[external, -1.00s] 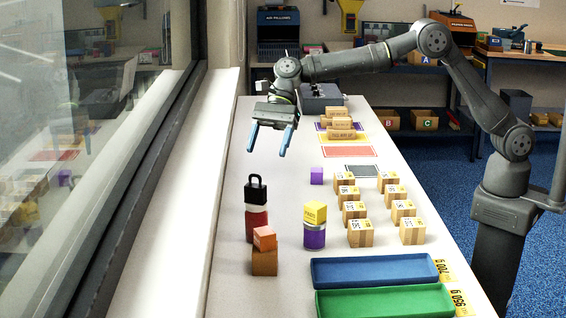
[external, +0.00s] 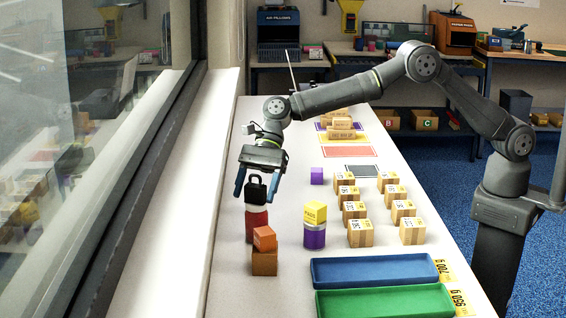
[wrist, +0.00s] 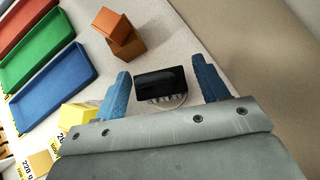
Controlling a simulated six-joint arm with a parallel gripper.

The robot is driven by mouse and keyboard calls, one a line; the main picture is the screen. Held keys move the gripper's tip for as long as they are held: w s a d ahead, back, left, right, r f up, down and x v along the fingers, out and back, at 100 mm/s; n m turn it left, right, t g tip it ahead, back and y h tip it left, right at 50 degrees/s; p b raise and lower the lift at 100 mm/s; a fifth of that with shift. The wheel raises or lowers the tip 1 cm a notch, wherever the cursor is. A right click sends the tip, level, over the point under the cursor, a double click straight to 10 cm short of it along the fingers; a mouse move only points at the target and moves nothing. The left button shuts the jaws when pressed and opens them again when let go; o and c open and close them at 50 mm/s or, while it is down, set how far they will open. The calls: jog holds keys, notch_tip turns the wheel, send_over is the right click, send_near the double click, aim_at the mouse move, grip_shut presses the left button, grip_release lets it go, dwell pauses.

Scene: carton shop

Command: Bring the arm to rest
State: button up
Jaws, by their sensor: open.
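My gripper (external: 257,188) is open, its blue fingers pointing down on either side of a black padlock-shaped weight (external: 256,192). That weight stands on a red and white cylinder (external: 257,222) on the table. In the wrist view the black weight (wrist: 160,84) lies between the two fingers (wrist: 161,85), with space on both sides. A white ribbed rim shows just below it. I cannot tell the exact height of the fingertips against the weight.
Close by stand an orange block on a brown box (external: 264,262) and a yellow cube on a purple cylinder (external: 314,236). Several cartons (external: 360,232) stand to the right. Blue (external: 375,270) and green (external: 385,302) trays lie in front. The window wall is at left.

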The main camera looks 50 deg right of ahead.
jog(key=shift+r, duration=1.95)
